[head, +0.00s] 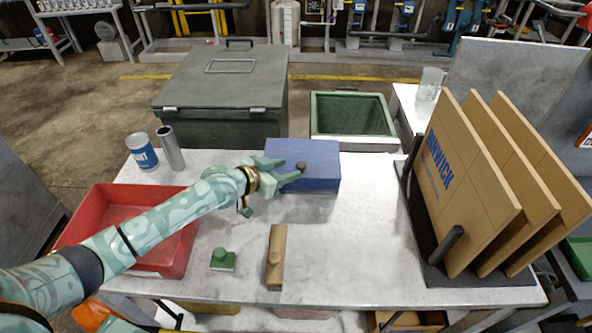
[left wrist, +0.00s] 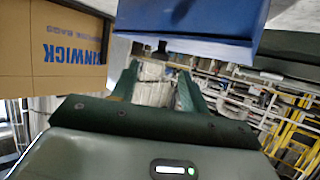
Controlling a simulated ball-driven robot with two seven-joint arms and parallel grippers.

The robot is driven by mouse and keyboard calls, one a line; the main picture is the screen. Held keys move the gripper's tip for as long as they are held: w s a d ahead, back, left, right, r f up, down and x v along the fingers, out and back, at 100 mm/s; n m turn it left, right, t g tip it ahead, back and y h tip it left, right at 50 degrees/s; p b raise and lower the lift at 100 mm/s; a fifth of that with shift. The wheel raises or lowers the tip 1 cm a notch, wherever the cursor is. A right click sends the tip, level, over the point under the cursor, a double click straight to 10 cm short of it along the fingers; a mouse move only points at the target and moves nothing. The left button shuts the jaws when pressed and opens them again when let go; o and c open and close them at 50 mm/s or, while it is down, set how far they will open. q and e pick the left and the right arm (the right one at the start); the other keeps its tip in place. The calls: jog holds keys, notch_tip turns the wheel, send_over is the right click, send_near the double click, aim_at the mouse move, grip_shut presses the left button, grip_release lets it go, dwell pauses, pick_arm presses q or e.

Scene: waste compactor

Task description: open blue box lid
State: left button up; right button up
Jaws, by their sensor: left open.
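The blue box (head: 325,172) sits on the grey-white table at its far middle, with its lid lying shut on it. A small dark knob (head: 301,166) shows at the box. My left gripper (head: 291,168) is at the near-left side of the box, open, with its fingers pointing toward the knob. In the left wrist view the blue box (left wrist: 190,22) fills the top, and the knob (left wrist: 160,47) shows just past the gap between the open fingertips (left wrist: 159,72). Nothing is between the fingers. I cannot tell whether they touch the knob. My right gripper is out of view.
A red tray (head: 103,197) lies under my left arm. A blue-white can (head: 141,152) and a grey cylinder (head: 171,148) stand behind it. Cardboard panels (head: 465,190) stand in a rack at right.

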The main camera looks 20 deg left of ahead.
aim_at(300, 165)
pick_arm(q)
jog(key=x, duration=0.3)
jog(key=shift+f+b, duration=0.1)
jog(key=shift+b, duration=0.3)
jog(key=shift+w+d+f, duration=0.2)
jog(key=shift+w+d, duration=0.05)
jog(key=shift+w, duration=0.25)
grip_shut()
jog(key=shift+r, duration=0.15)
